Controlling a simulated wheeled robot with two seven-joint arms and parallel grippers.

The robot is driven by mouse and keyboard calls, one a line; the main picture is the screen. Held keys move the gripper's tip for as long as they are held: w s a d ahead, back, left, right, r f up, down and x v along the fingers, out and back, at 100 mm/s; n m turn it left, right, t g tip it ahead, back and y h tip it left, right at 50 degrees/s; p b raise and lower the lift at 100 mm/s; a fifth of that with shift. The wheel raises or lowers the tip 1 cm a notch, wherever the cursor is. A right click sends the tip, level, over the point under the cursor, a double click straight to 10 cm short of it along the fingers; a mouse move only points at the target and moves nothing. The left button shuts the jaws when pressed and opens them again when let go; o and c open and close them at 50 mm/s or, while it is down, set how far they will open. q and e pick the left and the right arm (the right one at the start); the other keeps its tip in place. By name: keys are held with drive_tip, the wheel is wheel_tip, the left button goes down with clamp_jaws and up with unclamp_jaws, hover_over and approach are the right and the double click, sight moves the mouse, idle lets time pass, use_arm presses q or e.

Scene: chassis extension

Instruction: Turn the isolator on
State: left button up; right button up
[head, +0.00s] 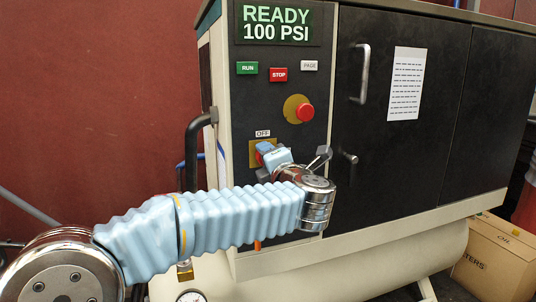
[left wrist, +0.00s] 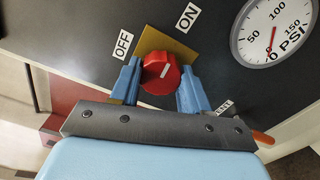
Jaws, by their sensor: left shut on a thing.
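The isolator is a red rotary knob (left wrist: 160,74) on a yellow plate (left wrist: 168,45), seen closest in the left wrist view. A white OFF label (left wrist: 122,45) and a white ON label (left wrist: 188,17) sit beside the plate. The knob's short white mark slants toward the ON side. My left gripper (left wrist: 161,82) has its blue fingers on either side of the knob, shut on it. In the head view, my left gripper (head: 268,154) covers most of the knob and plate below the OFF label (head: 263,133). My right gripper is not in view.
Above the knob are a red stop button on a yellow disc (head: 305,112), RUN (head: 247,68), STOP (head: 278,74) and PAGE (head: 309,65) buttons, and a READY 100 PSI display (head: 276,24). A cabinet door handle (head: 360,73) juts out to the right. The wrist view's gauge (left wrist: 275,32) reads near 0.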

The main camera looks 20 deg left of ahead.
use_arm(q)
drive_tip(key=shift+f+m, duration=0.1)
drive_tip(key=shift+m, duration=0.5)
drive_tip(key=o, duration=1.1)
drive_tip(key=shift+c, duration=0.2)
drive_tip(key=shift+d, duration=0.1)
drive_tip(key=b+v, duration=0.2)
drive_tip(key=v, duration=1.1)
drive_tip(key=shift+s+d, duration=0.2)
drive_tip(key=shift+s, duration=0.15)
